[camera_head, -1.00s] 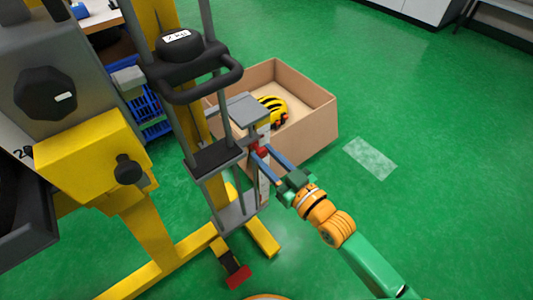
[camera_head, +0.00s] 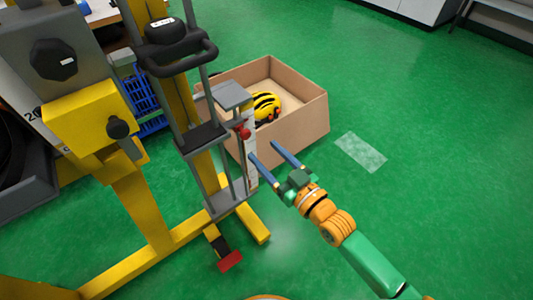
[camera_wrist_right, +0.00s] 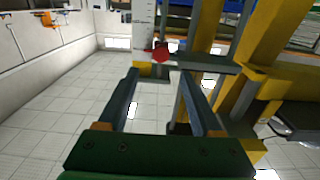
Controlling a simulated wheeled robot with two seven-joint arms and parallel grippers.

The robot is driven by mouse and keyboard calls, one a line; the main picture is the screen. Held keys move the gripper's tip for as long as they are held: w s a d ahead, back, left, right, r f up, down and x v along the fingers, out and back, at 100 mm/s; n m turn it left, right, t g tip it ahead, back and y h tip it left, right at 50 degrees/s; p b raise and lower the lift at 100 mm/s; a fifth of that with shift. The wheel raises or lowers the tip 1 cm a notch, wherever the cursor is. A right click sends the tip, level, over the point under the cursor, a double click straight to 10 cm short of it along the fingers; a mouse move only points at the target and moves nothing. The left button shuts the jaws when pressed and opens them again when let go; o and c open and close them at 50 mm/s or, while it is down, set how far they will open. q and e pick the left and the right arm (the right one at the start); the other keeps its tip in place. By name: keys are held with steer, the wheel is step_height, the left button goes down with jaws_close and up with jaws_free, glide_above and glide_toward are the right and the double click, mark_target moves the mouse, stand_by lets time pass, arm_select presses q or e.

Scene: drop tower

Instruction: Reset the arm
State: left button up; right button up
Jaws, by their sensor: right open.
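The drop tower has a yellow frame (camera_head: 145,205) and grey upright rods. A small red knob (camera_head: 243,132) sits on its right side, beside a white scale strip (camera_head: 251,165). My right gripper (camera_head: 263,151) is open and empty just right of the knob, its blue fingers spread and apart from it. In the right wrist view, the red knob (camera_wrist_right: 160,53) shows beyond and between the fingertips (camera_wrist_right: 158,74). A black weight with a handle (camera_head: 165,31) is high on the rods. A grey plate (camera_head: 232,95) juts out above the knob. My left gripper is not in view.
An open cardboard box (camera_head: 300,125) holding a yellow-and-black helmet (camera_head: 264,106) stands behind the tower. A red pedal-like piece (camera_head: 230,261) is low at the tower's foot. Blue crates (camera_head: 140,97) are at the left.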

steer(key=s+d+f+m+g+h, duration=0.1)
steer(key=s+d+f+g+h, duration=0.2)
steer(key=f, duration=0.6)
steer(key=s+d+f+m+h, duration=0.1)
steer(key=d+f+h, duration=0.1)
steer(key=d+f, duration=0.45)
steer(key=s+d+f+m+g+h, duration=0.1)
steer(key=s+d+f+g+h, duration=0.15)
steer(key=f, duration=0.85)
steer(key=s+d+f+m+g+h, duration=0.1)
steer(key=s+d+f+g+h, duration=0.2)
steer(key=s+f, duration=0.65)
steer(key=s+d+f+m+g+p, duration=0.1)
steer(key=s+d+g, duration=0.1)
steer(key=s, duration=0.7)
steer(key=s+d+f+g+p, duration=0.2)
steer(key=s+g, duration=0.1)
steer(key=s, duration=0.6)
arm_select(q)
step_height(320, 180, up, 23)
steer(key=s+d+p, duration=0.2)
steer(key=p, duration=1.8)
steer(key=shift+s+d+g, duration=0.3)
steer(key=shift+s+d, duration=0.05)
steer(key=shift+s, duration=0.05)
arm_select(e)
step_height(320, 180, up, 21)
steer(key=s+a, duration=0.1)
steer(key=shift+s+a, duration=0.15)
steer(key=shift+a, duration=0.15)
